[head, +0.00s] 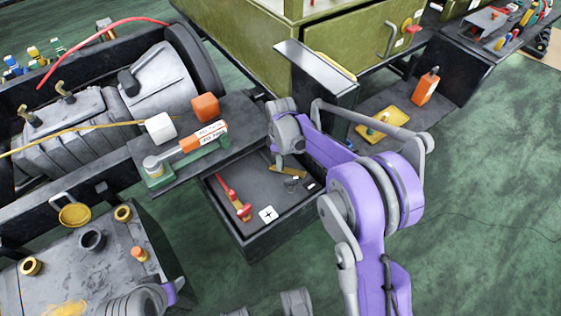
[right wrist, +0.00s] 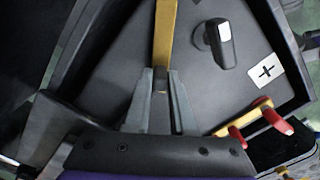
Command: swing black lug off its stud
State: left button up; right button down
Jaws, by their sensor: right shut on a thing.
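My right gripper (right wrist: 161,90) is shut on a flat yellow bar (right wrist: 165,35) over the dark tray (right wrist: 110,75). In the head view the bar (head: 288,172) shows beside my right wrist, and the fingertips are mostly hidden. I cannot make out for certain a black lug on a stud. A black piece (head: 128,82) sits on the grey motor housing at the left. Two brass fittings (head: 65,92) stand on the ribbed grey block near it.
The tray also holds a red-handled tool (head: 233,198), a white card with a cross (head: 268,214) and a small dark-and-grey part (right wrist: 218,42). A shelf with an orange block (head: 205,107) overhangs the tray's left. An olive cabinet (head: 355,38) stands behind. Green floor at right is clear.

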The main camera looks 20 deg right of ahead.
dwell(0.4)
jog(key=c, duration=0.8)
grip_release()
jog(key=shift+o, duration=0.2)
notch_tip(320, 180, up, 11)
jog(key=p, duration=0.2)
